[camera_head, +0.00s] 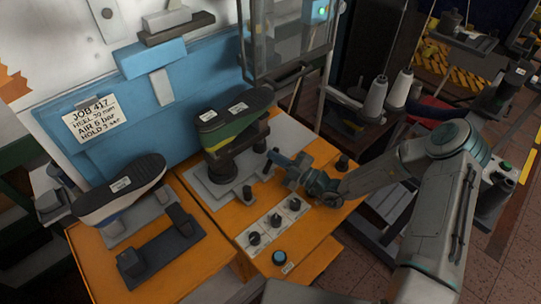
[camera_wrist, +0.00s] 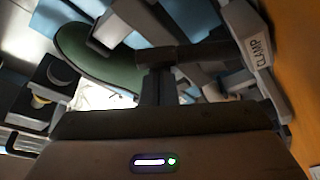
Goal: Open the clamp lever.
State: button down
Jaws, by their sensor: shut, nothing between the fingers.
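In the wrist view, a grey bar-shaped part with a white CLAMP label (camera_wrist: 260,55) is at the upper right, apparently the clamp lever or its mount. My gripper (camera_wrist: 158,62) is shut and empty, its dark fingers pointing to the left of that part. In the head view, my gripper (camera_head: 278,160) is low over the orange bench, just right of the shoe last stand (camera_head: 238,160). It hides most of the clamp area there, and I cannot tell whether the fingers touch the lever.
A green-sided shoe (camera_head: 236,118) sits sole up on the stand. Another shoe (camera_head: 120,190) lies at the left. A row of knobs (camera_head: 275,220) and a blue button (camera_head: 279,257) are at the bench front. Thread cones (camera_head: 376,97) stand behind right.

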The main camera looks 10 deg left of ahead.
jog(key=shift+d, duration=0.1)
jog(key=d+r+b, duration=0.2)
jog(key=d+r, duration=0.9)
jog(key=shift+s+d, duration=0.2)
jog(key=shift+d, duration=0.05)
dwell(0.4)
